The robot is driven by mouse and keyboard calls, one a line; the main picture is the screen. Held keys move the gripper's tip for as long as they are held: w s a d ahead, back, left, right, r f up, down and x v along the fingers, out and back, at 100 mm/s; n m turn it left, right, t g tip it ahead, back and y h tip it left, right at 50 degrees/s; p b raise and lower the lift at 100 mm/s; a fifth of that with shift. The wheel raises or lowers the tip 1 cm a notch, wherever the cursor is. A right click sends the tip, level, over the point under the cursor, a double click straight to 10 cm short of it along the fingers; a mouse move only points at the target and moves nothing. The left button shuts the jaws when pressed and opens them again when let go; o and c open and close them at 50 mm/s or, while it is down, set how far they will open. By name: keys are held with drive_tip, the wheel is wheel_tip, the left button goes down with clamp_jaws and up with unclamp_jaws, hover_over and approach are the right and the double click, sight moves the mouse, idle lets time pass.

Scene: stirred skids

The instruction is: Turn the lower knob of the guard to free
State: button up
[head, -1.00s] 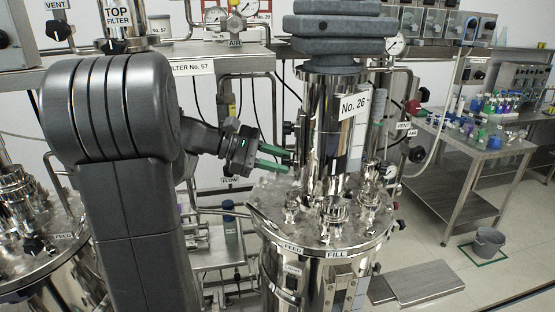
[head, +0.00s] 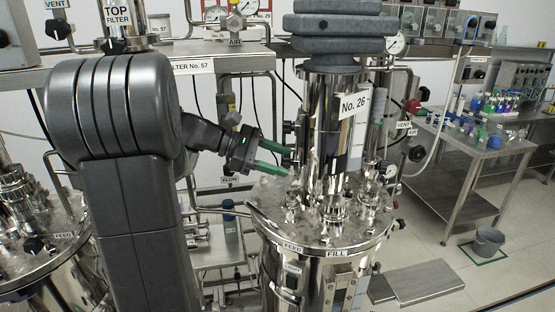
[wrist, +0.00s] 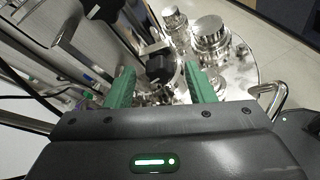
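The steel column marked No. 26 (head: 314,100) stands on the vessel lid in the head view. Two dark knobs show at its left side, an upper knob (head: 288,128) and a lower one largely hidden by my fingers. My gripper (head: 289,163) is left of the column, its green fingers apart and pointing at the lower knob's place. In the wrist view my gripper (wrist: 160,78) is open, and a black knob (wrist: 160,68) shows in the gap between the fingers. I cannot tell whether the fingers touch it. The knob's setting is not readable.
Steel fittings crowd the vessel lid (head: 275,213) below my gripper. A curved handle (head: 262,224) projects at the lid's left. Pipes and a shelf (head: 215,60) stand behind. A side table (head: 500,133) and a bucket (head: 488,241) are at the right, with clear floor between.

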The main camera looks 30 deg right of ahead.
drive_tip(key=b+v, duration=0.2)
drive_tip(key=v, duration=1)
drive_tip(key=p+x, duration=0.2)
drive_tip(key=x, duration=1)
drive_tip(key=shift+a+r, duration=0.1)
